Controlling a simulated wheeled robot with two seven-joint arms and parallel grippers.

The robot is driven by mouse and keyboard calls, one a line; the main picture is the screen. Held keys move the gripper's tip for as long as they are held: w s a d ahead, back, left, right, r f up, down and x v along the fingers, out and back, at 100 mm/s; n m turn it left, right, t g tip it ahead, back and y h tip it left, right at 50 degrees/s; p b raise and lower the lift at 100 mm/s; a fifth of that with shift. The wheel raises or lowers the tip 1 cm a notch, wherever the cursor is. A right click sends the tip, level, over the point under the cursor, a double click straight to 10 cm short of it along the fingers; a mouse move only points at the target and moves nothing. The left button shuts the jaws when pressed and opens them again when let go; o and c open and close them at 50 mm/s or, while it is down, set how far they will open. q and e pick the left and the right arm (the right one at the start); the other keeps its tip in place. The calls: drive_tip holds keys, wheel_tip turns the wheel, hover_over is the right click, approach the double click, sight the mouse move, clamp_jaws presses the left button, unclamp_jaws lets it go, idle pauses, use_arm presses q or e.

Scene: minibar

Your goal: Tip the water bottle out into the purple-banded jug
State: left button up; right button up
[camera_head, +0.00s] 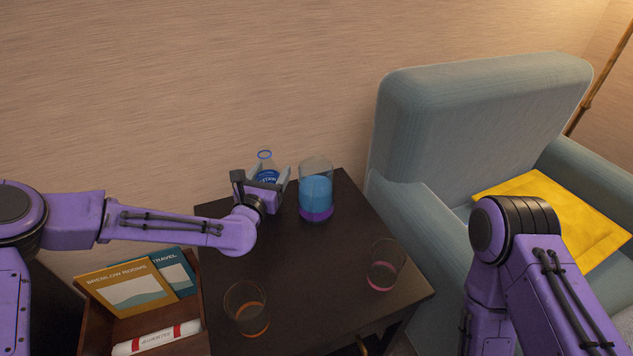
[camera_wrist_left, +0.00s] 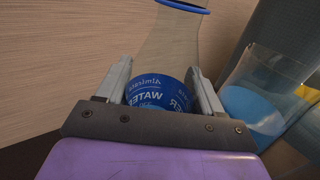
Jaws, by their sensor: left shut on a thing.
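The water bottle (camera_head: 265,164) is clear with a blue label and a blue ring at its open mouth, and it is roughly upright at the back of the dark table. My left gripper (camera_head: 268,178) is shut around it at the label, which also shows in the left wrist view (camera_wrist_left: 160,92). Whether its base touches the table is hidden. The jug (camera_head: 316,190) stands just right of the bottle, with a purple band at its base and blue liquid filling much of it. It shows at the right of the left wrist view (camera_wrist_left: 262,105). My right gripper is out of view.
An orange-banded glass (camera_head: 247,312) and a pink-banded glass (camera_head: 383,270) stand empty near the front of the table (camera_head: 320,270). A wooden box with booklets (camera_head: 130,290) is at the left. A blue armchair (camera_head: 470,130) with a yellow cushion stands right.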

use_arm(q)
drive_tip(key=shift+w+d+f+h, duration=0.3)
drive_tip(key=shift+w+d, duration=0.1)
drive_tip(key=shift+d, duration=0.2)
drive_tip(key=shift+r, duration=0.1)
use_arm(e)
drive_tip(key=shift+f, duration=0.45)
use_arm(q)
drive_tip(key=shift+r, duration=0.1)
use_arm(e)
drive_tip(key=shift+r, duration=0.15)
use_arm(q)
wheel_tip(320, 180, up, 10)
drive_tip(key=d+f+m+p, duration=0.1)
drive_tip(key=d+m+p, duration=0.1)
drive_tip(key=m+p, duration=0.8)
drive_tip(key=shift+s+a+f+m+g+p, duration=0.15)
drive_tip(key=shift+a+f+m+p, duration=0.2)
drive_tip(key=shift+f, duration=0.55)
drive_tip(key=shift+w+a+f+m+g+p, duration=0.15)
drive_tip(key=shift+a+f+p, duration=0.25)
drive_tip(key=shift+f, duration=0.5)
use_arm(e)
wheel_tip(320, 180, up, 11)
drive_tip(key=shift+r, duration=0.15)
